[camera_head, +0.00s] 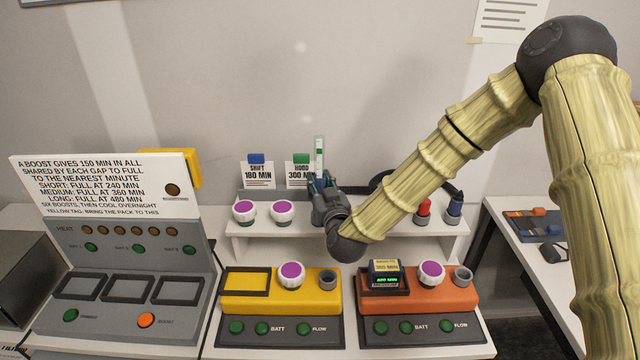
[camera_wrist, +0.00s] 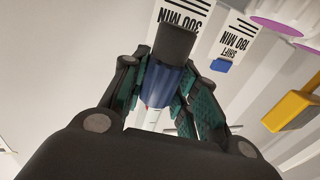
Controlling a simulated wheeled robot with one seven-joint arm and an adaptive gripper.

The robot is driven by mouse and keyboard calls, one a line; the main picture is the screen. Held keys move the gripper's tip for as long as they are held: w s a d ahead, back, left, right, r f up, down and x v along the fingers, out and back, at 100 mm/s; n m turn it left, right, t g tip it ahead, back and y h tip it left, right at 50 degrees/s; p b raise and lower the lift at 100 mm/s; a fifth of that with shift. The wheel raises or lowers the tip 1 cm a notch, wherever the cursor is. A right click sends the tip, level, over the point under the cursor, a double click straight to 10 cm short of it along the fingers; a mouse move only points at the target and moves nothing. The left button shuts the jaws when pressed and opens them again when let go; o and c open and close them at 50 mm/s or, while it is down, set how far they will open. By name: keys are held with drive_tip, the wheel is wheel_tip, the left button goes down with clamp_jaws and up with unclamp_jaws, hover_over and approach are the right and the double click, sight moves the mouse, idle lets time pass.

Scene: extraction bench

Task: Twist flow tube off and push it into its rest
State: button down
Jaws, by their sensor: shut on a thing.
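My gripper (camera_head: 322,188) is over the back shelf, in front of the upright cards, with its fingers closed around the flow tube. The tube's pale upper part with green marks (camera_head: 319,152) sticks up above the fingers in the head view. In the wrist view the tube's blue body (camera_wrist: 166,82) lies between the fingers of my gripper (camera_wrist: 165,90), with a dark end piece (camera_wrist: 176,42) beyond them. The tube looks near upright. Whether its lower end touches anything is hidden. The yellow unit's round grey socket (camera_head: 327,279) and the orange unit's socket (camera_head: 463,275) look empty.
The white shelf (camera_head: 350,247) holds purple-topped knobs (camera_head: 282,211) at left and red (camera_head: 422,211) and blue (camera_head: 454,206) pieces at right. The orange unit (camera_head: 420,298) carries a lit pack (camera_head: 385,273); the yellow unit's frame (camera_head: 247,282) is empty. A grey console (camera_head: 120,260) stands left.

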drive_tip(key=shift+w+f+b, duration=0.25)
drive_tip(key=shift+f+b, duration=0.35)
drive_tip(key=shift+f, duration=0.6)
drive_tip(key=shift+s+f+b, duration=0.15)
drive_tip(key=shift+f+b, duration=0.15)
drive_tip(key=shift+b, duration=0.05)
drive_tip(key=shift+f+b, duration=0.6)
drive_tip(key=shift+f, duration=0.25)
drive_tip(key=shift+f+b, duration=0.3)
drive_tip(key=shift+b, duration=0.05)
drive_tip(key=shift+f+b, duration=1.35)
drive_tip(key=shift+b, duration=0.25)
idle(1.1)
drive_tip(key=c, duration=1)
unclamp_jaws()
drive_tip(key=shift+r, duration=0.2)
